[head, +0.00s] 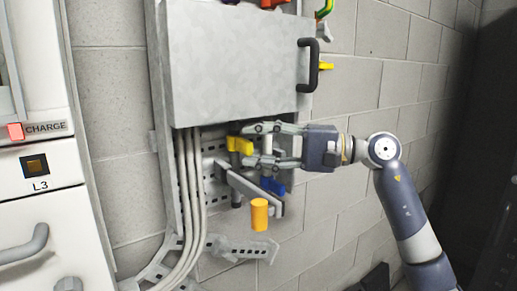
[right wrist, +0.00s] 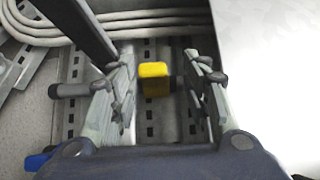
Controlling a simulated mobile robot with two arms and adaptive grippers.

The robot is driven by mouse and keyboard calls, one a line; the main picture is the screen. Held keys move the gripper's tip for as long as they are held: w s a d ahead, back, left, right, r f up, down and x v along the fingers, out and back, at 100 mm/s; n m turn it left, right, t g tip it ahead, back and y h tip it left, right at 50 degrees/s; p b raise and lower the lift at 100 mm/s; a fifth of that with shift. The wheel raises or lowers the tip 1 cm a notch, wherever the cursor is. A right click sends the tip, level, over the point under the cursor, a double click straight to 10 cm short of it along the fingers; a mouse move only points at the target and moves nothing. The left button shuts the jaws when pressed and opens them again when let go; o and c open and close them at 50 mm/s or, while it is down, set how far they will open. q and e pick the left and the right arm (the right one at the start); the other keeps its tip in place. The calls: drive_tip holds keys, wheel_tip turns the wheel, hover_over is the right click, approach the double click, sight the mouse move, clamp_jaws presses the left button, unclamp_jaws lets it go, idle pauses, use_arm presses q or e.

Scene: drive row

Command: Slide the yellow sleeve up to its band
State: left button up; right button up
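A yellow block-like piece (head: 240,145), which may be the sleeve, sits below the grey cabinet. In the right wrist view the yellow piece (right wrist: 154,79) lies between the two fingers, with a gap on each side. My right gripper (head: 247,146) reaches in from the right with its fingers spread, one above and one below the yellow piece in the head view. It is open and not visibly touching it. The fingers (right wrist: 160,55) also show apart in the right wrist view. I cannot make out a band. My left gripper is not in view.
The grey cabinet (head: 235,60) with a black handle (head: 308,65) overhangs the gripper. An orange-yellow cylinder (head: 259,214) and a blue piece (head: 272,186) are close below. Pale conduits (head: 190,180) run at left. A block wall (head: 345,110) stands behind.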

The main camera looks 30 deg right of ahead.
drive_tip(key=shift+f, duration=0.1)
drive_tip(key=shift+d, duration=0.15)
drive_tip(key=v, duration=1.1)
drive_tip(key=shift+s+d, duration=0.2)
drive_tip(key=shift+s, duration=0.15)
